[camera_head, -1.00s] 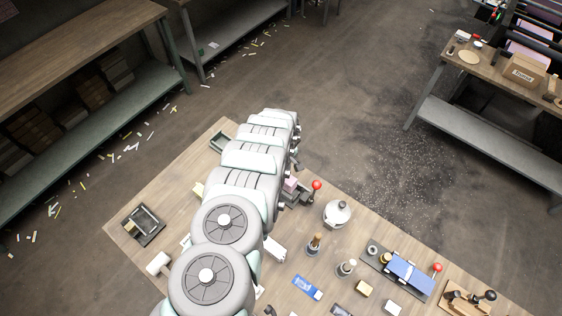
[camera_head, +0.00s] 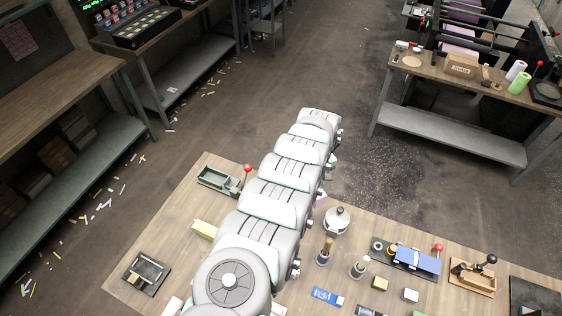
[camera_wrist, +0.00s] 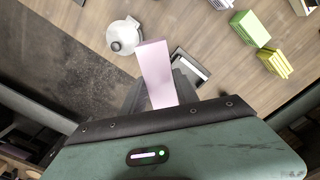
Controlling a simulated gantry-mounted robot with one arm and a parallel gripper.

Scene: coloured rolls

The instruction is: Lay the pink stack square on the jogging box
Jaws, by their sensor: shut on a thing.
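The pink stack (camera_wrist: 157,72) is a pale pink block, held upright between the dark fingers of my gripper (camera_wrist: 160,98) in the wrist view. In the head view only a small piece of the pink stack (camera_head: 320,200) shows beside my arm, and my gripper is hidden. A grey open tray (camera_wrist: 188,68) shows just behind the stack in the wrist view. A grey-green tray (camera_head: 217,180) stands at the table's far left edge in the head view. I cannot tell for sure which tray is the jogging box. Contact below the stack is hidden.
A round metal pot (camera_head: 337,220) stands close right of my arm; it also shows in the wrist view (camera_wrist: 123,38). A red knob (camera_head: 247,168) rises by the far tray. A yellow block (camera_head: 205,229), stampers and a blue device (camera_head: 415,263) occupy the table.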

